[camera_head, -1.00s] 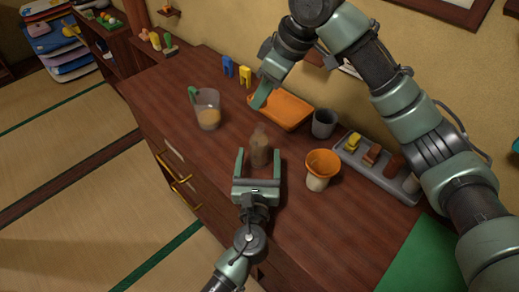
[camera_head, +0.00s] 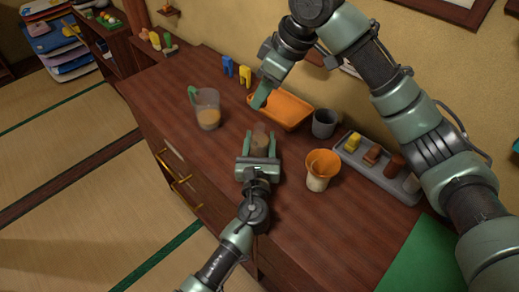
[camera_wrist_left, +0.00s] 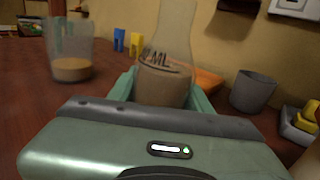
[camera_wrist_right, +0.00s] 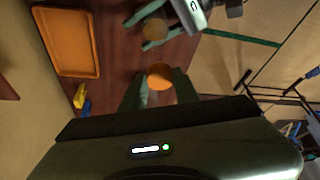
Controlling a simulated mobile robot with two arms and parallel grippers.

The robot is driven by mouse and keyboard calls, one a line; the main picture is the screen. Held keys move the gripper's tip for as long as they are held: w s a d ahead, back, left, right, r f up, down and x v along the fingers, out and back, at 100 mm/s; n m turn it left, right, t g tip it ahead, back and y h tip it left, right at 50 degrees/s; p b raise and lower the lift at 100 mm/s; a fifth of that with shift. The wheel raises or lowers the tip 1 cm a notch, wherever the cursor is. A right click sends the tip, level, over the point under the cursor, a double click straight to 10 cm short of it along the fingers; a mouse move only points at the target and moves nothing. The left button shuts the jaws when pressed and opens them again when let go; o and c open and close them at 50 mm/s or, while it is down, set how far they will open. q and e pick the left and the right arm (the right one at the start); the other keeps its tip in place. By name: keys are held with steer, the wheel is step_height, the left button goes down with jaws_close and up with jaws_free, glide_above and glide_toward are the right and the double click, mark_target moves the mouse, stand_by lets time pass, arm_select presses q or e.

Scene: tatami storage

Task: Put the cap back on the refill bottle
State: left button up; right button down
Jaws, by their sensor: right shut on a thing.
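The refill bottle (camera_head: 259,139) is clear with brown contents and stands upright on the counter. In the left wrist view, the bottle (camera_wrist_left: 165,70) rises between my left fingers, its top cut off by the frame. My left gripper (camera_head: 260,143) has one finger on each side of it; whether they press on it I cannot tell. The head view does not show the cap clearly.
A jug (camera_head: 207,112) with amber liquid stands left of the bottle. An orange tray (camera_head: 303,119) and a grey cup (camera_head: 324,123) are behind. An orange funnel (camera_head: 322,162) on a pale cup stands to the right, near a grey rack (camera_head: 405,190) of small items.

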arm_select(q)
jaws_close()
arm_select(e)
glide_above(263, 138)
steer(key=shift+w+f, duration=0.2)
steer(key=shift+f, duration=1.05)
steer(key=shift+w+f, duration=0.15)
steer(key=shift+f, duration=1.1)
steer(key=shift+f, duration=0.9)
steer(key=shift+f, duration=0.55)
